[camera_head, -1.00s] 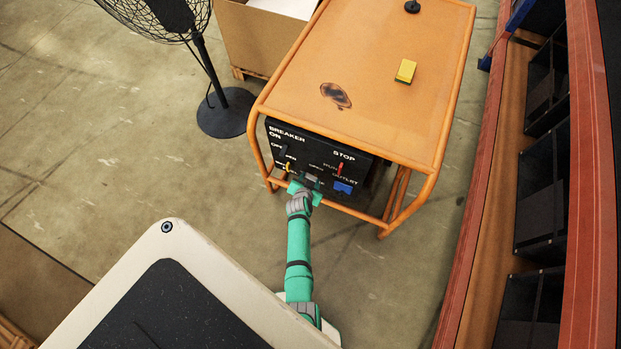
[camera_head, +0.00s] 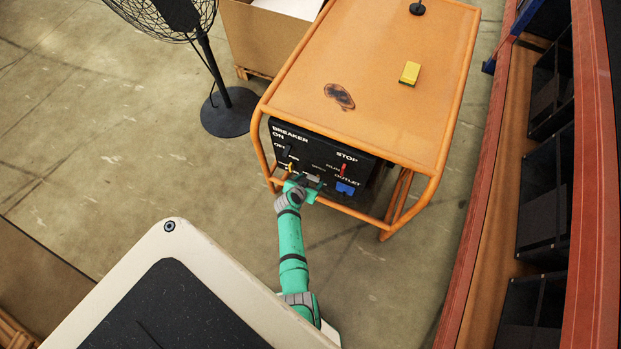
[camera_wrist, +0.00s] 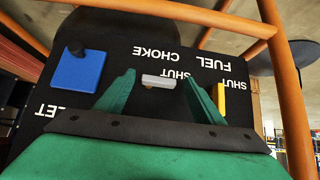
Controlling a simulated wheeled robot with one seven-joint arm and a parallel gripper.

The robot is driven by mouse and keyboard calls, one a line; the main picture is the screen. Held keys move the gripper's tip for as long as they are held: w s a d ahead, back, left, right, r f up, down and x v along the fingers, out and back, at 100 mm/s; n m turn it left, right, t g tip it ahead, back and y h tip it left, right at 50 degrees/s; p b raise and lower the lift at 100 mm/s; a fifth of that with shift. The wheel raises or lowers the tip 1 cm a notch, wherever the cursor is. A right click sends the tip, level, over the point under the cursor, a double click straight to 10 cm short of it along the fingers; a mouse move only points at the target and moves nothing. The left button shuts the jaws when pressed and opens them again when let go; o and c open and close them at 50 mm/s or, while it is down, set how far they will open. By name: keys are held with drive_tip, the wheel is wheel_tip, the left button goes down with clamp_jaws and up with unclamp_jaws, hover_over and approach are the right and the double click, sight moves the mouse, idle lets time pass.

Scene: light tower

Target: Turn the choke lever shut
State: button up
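The choke lever (camera_wrist: 158,81) is a short pale grey bar on the black generator panel (camera_wrist: 130,55), beside the upside-down word CHOKE in the wrist view. It lies about level across that picture. My gripper (camera_wrist: 159,76) is open, with one green finger on each side of the lever. I see gaps between both fingers and the lever; I cannot tell how far the fingertips are from the panel. In the head view my gripper (camera_head: 305,187) is at the panel's lower middle, and the lever is small and partly hidden there.
A yellow fuel lever (camera_wrist: 221,98) is close to the right finger in the wrist view. A blue outlet (camera_wrist: 78,70) is on the left. Orange frame tubes (camera_head: 258,140) surround the panel. A red stop switch (camera_head: 343,170) and a black breaker switch (camera_head: 288,151) are on the panel.

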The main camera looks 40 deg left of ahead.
drive_tip(key=shift+r, duration=0.1)
drive_tip(key=v, duration=1)
drive_tip(key=shift+s+r, duration=0.2)
drive_tip(key=shift+s, duration=0.05)
drive_tip(key=shift+d, duration=0.1)
drive_tip(key=s+d+r+m+t+y, duration=0.1)
drive_tip(key=s+d+r, duration=0.3)
drive_tip(key=s+d, duration=0.3)
drive_tip(key=s+d+r+t, duration=0.1)
drive_tip(key=s+d+r, duration=0.4)
drive_tip(key=d, duration=0.4)
drive_tip(key=s+d+r+t+h, duration=0.1)
drive_tip(key=s+d+r, duration=0.2)
drive_tip(key=r, duration=0.5)
drive_tip(key=s+d+r+m+t+h, duration=0.1)
drive_tip(key=s+d+r+t, duration=0.1)
drive_tip(key=d+r, duration=0.4)
drive_tip(key=s+d+r+t+h, duration=0.1)
drive_tip(key=s+d+r, duration=0.3)
drive_tip(key=r, duration=0.7)
drive_tip(key=shift+d+r+m+t, duration=0.3)
drive_tip(key=shift+d+m, duration=0.1)
drive_tip(key=shift+d, duration=0.35)
